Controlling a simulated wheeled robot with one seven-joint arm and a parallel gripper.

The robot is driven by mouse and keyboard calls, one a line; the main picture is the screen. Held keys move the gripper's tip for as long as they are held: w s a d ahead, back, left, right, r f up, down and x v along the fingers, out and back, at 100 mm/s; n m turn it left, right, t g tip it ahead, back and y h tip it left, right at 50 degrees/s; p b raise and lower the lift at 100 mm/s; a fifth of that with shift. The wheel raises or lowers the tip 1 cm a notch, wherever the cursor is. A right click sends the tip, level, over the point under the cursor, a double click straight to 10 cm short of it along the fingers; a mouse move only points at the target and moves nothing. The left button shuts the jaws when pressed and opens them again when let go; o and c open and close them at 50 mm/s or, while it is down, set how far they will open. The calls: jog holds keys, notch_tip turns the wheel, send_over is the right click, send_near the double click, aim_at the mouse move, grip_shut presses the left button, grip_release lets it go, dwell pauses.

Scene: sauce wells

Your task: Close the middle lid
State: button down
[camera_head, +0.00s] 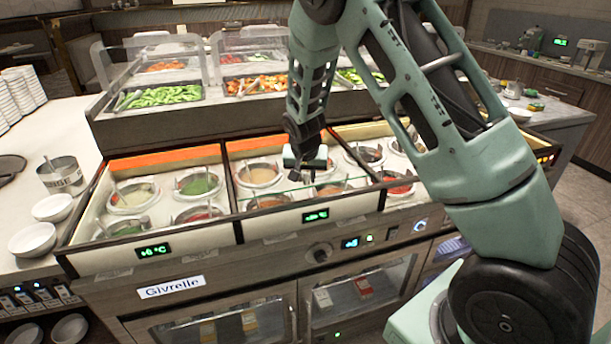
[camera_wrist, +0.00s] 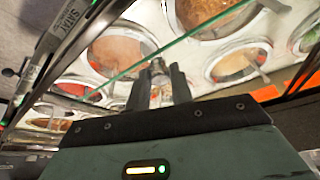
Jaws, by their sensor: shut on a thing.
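The middle well section (camera_head: 262,228) holds several round sauce pots under an orange back strip. The middle lid is a clear glass pane; its greenish front edge (camera_wrist: 205,27) runs diagonally across the wrist view, and the pane is hard to make out in the head view. My gripper (camera_head: 307,174) is above the middle section, pointing down. In the wrist view its two dark fingers (camera_wrist: 158,72) are shut on a small metal part at the glass edge, which looks like the lid's handle. How far the pane covers the pots is unclear.
Left sauce wells (camera_head: 165,236) with ladles and right wells lie beside the middle section. A raised shelf with vegetable trays (camera_head: 165,96) and clear guards stands behind. White bowls (camera_head: 33,239) and a metal tub (camera_head: 62,175) sit on the left counter.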

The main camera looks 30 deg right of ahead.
jog(key=shift+s+a, duration=0.1)
jog(key=shift+s, duration=0.25)
jog(key=c, duration=1.2)
grip_release()
jog(key=shift+c, duration=0.2)
jog(key=b+v, duration=0.1)
jog(key=v, duration=1.6)
jog(key=shift+r, duration=0.2)
jog(key=shift+s, duration=0.15)
